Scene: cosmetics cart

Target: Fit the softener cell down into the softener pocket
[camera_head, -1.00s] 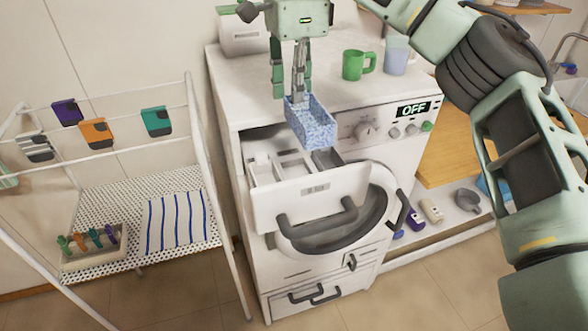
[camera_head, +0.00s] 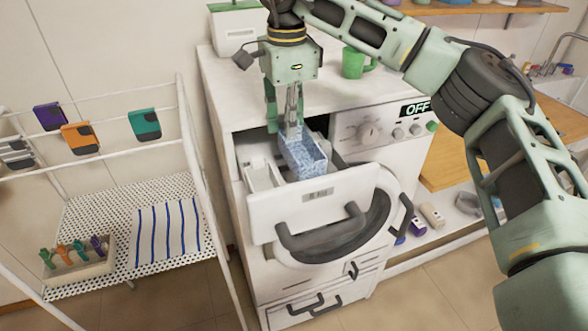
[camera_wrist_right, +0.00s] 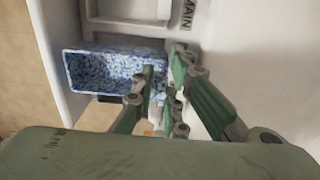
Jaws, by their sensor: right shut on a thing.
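The softener cell is a blue-and-white speckled open box (camera_head: 306,160). My right gripper (camera_head: 287,130) is shut on its wall at the back-left side and points down. The cell is over or partly within the pulled-out white drawer (camera_head: 312,203), right of a white compartment (camera_head: 262,173). The softener pocket itself is hidden, and I cannot tell how deep the cell sits. In the right wrist view the cell (camera_wrist_right: 98,72) lies beside white dividers and a "MAIN" label, with the gripper's fingers (camera_wrist_right: 152,92) at its right end. My left gripper is not in view.
The washing machine top (camera_head: 230,95) carries a green mug (camera_head: 354,63) and a white box (camera_head: 236,28). A drying rack with a dotted shelf (camera_head: 90,210) is on the left.

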